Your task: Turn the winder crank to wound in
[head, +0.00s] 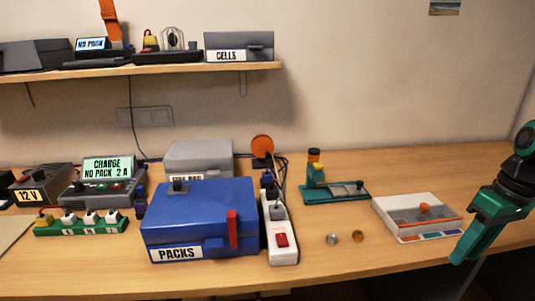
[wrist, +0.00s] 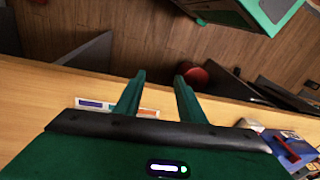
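No part is labelled as a winder, and I cannot tell for sure which one carries the crank. An orange disc (head: 262,147) stands upright behind the white power strip. A teal device (head: 330,190) with an orange-topped post and a dark slider sits right of it. A white box (head: 412,214) with an orange knob (head: 424,208) lies further right. My gripper (head: 462,256) hangs at the right, beside the white box and touching nothing visible. In the wrist view my gripper (wrist: 159,76) has its two green fingers apart with nothing between them.
A blue PACKS box (head: 200,217) with a red latch stands centre-left, beside the white power strip (head: 282,240). Two small round pieces (head: 332,238) lie on the bare table front. A shelf (head: 150,69) overhangs the left. The table's back right is clear.

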